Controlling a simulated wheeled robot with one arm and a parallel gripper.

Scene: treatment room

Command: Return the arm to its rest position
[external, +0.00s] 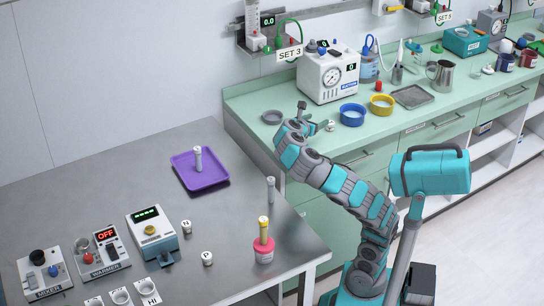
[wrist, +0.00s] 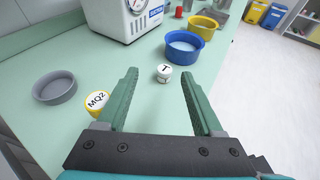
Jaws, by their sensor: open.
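My gripper (wrist: 158,100) is open and empty in the wrist view, above the green counter (wrist: 60,129). In the external view my gripper (external: 318,115) is at the end of my raised arm, near the counter's front left part. A white cap marked T (wrist: 164,73) stands on the counter beyond the fingertips, apart from them. A yellow and white piece marked MQ2 (wrist: 96,102) is just left of the left finger; whether they touch is unclear.
A grey dish (wrist: 54,86), a blue bowl (wrist: 184,46) and a yellow bowl (wrist: 202,27) sit near a white gauge machine (external: 328,74). The steel table (external: 120,173) at left holds a purple tray (external: 213,176) and a pink-based vial (external: 264,247).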

